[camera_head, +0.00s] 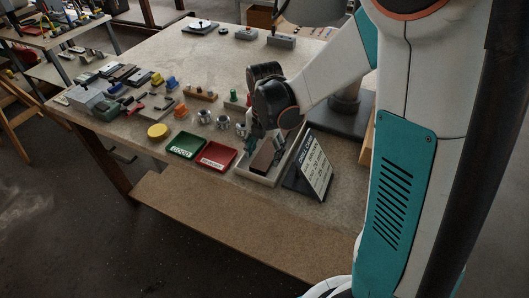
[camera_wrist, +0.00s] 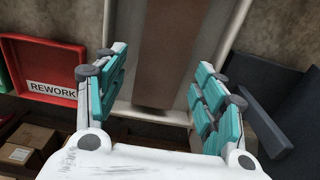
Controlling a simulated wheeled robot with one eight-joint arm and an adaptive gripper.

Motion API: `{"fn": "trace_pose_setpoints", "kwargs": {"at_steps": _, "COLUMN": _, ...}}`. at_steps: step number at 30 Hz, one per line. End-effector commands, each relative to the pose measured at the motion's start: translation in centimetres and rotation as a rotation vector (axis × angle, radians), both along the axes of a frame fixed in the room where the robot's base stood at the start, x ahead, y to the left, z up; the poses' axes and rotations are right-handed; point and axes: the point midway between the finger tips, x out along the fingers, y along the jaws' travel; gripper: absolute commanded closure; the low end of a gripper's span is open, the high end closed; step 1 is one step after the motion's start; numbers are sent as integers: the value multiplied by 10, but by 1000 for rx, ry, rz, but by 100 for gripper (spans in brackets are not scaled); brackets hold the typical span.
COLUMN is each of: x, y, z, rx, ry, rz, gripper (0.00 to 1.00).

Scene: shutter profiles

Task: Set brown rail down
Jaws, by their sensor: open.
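The brown rail (camera_head: 265,157) lies in a pale shallow tray (camera_head: 255,180) at the front of the workbench. In the wrist view, the rail (camera_wrist: 172,50) runs lengthwise up the middle of the tray. My gripper (camera_wrist: 162,95) is open, with its teal-padded fingers wide apart, one on each side of the rail's near end. The fingers appear clear of the rail. In the head view, my gripper (camera_head: 258,143) is just above and beside the rail and hides part of it. The far end of the rail is cut off in the wrist view.
A red REWORK tray (camera_head: 214,157) and a green GOOD tray (camera_head: 187,144) sit left of the pale tray. A black sign with a white panel (camera_head: 312,168) stands close on the right. Several metal cups, a yellow disc (camera_head: 158,131) and tools lie further left. The bench's back middle is clear.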

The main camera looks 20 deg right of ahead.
Motion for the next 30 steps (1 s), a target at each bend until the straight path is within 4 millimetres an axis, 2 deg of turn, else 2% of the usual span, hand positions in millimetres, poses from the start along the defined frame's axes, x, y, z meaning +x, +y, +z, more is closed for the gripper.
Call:
{"fn": "trace_pose_setpoints", "kwargs": {"at_steps": 1, "x": 0, "y": 0, "z": 12, "rx": 0, "ry": 0, "rz": 0, "gripper": 36}}
{"fn": "trace_pose_setpoints", "kwargs": {"at_steps": 6, "x": 0, "y": 0, "z": 49, "rx": 0, "ry": 0, "rz": 0, "gripper": 36}}
{"fn": "trace_pose_setpoints", "kwargs": {"at_steps": 12, "x": -1, "y": 0, "z": 86, "rx": 0, "ry": 0, "rz": 0, "gripper": 36}}
{"fn": "trace_pose_setpoints", "kwargs": {"at_steps": 21, "x": -2, "y": 0, "z": 111, "rx": 0, "ry": -7, "rz": -27, "gripper": 36}}
{"fn": "trace_pose_setpoints", "kwargs": {"at_steps": 26, "x": -17, "y": 0, "z": 130, "rx": 7, "ry": -62, "rz": -235, "gripper": 36}}
{"fn": "trace_pose_setpoints", "kwargs": {"at_steps": 30, "x": -39, "y": 0, "z": 153, "rx": 41, "ry": -144, "rz": -552, "gripper": 36}}
